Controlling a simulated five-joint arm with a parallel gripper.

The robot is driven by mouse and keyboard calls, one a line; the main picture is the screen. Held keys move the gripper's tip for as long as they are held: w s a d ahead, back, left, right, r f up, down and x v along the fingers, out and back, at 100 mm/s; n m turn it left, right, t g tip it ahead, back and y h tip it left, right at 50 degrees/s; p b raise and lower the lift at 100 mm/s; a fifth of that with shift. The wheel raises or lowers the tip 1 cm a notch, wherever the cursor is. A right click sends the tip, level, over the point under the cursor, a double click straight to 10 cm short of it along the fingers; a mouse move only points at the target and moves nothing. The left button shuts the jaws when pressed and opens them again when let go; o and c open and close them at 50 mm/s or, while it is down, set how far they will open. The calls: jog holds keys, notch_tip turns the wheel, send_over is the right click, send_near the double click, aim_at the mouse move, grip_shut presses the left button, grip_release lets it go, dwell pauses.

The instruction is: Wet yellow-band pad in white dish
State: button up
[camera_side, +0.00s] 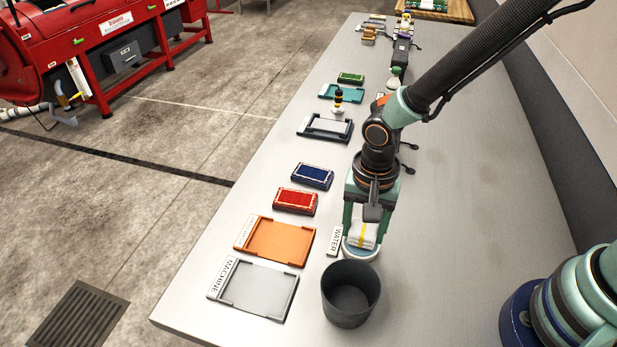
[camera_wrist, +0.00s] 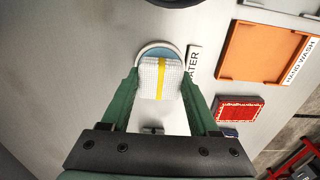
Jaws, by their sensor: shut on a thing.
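My gripper (camera_side: 362,222) is shut on a white pad with a yellow band (camera_side: 362,236). In the wrist view the pad (camera_wrist: 149,80) sits between the green fingers of my gripper (camera_wrist: 160,100). The white dish (camera_side: 361,253) is directly below the pad, with the WATER label (camera_side: 335,240) beside it. In the wrist view the dish rim (camera_wrist: 160,45) shows around the pad's far end, and blue shows inside it. The pad is over or in the dish; I cannot tell whether it touches the water.
A dark grey bin (camera_side: 350,293) stands just in front of the dish. An orange tray (camera_side: 274,241), a grey MACHINE tray (camera_side: 258,288), a red rug (camera_side: 296,201) and a blue rug (camera_side: 312,176) lie to the left. Bottles and more trays stand farther back.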

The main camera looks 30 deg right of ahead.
aim_at(364, 227)
jog(key=shift+f, duration=0.6)
dwell(1.8)
jog(key=shift+r, duration=3.55)
